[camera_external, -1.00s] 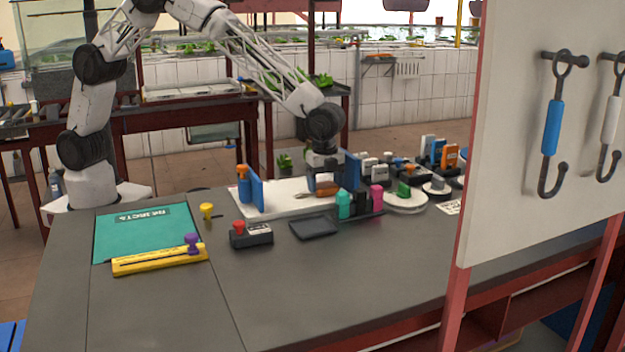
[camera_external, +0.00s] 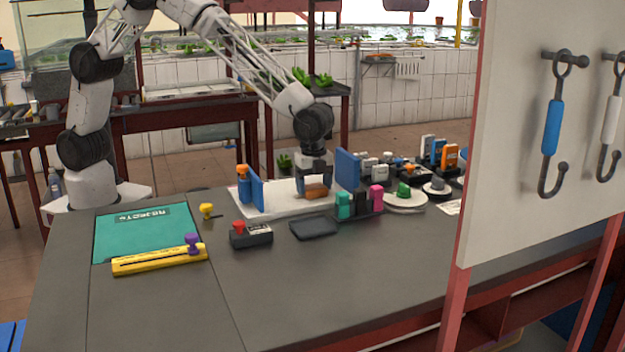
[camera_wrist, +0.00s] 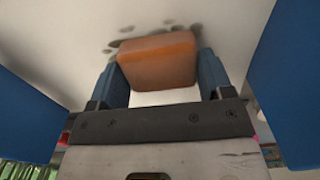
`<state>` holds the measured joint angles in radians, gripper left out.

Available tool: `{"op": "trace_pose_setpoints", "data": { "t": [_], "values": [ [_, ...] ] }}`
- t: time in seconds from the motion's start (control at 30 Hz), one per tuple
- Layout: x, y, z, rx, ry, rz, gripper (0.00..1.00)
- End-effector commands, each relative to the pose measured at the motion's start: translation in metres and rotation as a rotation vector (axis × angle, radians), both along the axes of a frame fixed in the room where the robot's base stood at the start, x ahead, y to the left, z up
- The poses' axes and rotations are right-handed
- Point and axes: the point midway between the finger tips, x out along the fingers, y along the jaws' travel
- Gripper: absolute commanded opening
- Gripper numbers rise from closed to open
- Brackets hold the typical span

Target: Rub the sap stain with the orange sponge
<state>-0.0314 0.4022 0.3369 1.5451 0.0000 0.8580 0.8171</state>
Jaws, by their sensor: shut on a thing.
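My gripper (camera_external: 316,184) is low over the white board (camera_external: 285,209), between two upright blue panels. It is shut on the orange sponge (camera_external: 317,192), which also shows between the blue fingers in the wrist view (camera_wrist: 157,62). Part of the stain may be hidden under the sponge. I cannot tell for sure whether the sponge touches the board.
The left blue panel (camera_external: 257,190) and right blue panel (camera_external: 347,168) stand close on either side.

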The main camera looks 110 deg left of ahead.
Motion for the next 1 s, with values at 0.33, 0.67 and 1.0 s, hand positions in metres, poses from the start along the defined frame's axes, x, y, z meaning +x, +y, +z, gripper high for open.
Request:
{"op": "trace_pose_setpoints", "data": {
  "t": [0.33,0.67,1.0],
  "values": [
    [-0.023,-0.023,0.0,0.0,0.0,-0.001,0.54],
    [-0.041,-0.04,0.003,0.0,0.0,0.001,0.54],
    [-0.04,-0.04,0.043,0.0,-0.003,0.001,0.54]
  ]
}}
